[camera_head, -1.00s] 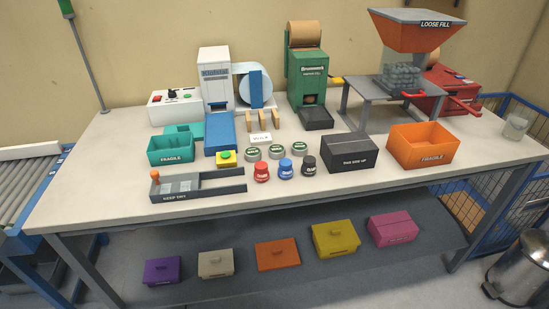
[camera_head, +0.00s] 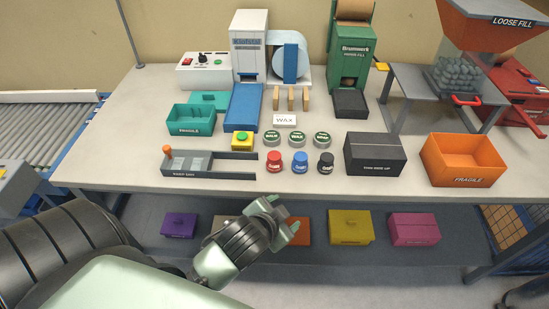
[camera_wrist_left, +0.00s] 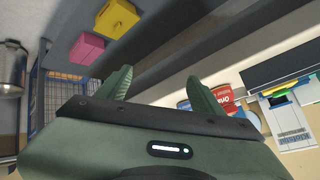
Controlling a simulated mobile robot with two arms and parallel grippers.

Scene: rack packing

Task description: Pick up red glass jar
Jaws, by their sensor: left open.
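The red glass jar (camera_head: 273,162) stands upright on the table, left of a blue jar (camera_head: 300,162) and a black jar (camera_head: 325,163). In the left wrist view the red jar (camera_wrist_left: 224,98) shows just beyond the fingers, with part of the blue jar near it. My left gripper (camera_head: 290,219) is open and empty, in front of the table's front edge and below the jar in the picture. Its two fingers (camera_wrist_left: 160,85) stand apart in the left wrist view. My right gripper is in neither view.
Several green-lidded tins (camera_head: 297,139) sit behind the jars. A grey slotted tray (camera_head: 235,172) lies to the left, a black box (camera_head: 374,157) and an orange bin (camera_head: 432,156) to the right. The lower shelf holds colored boxes, including a yellow one (camera_head: 350,227).

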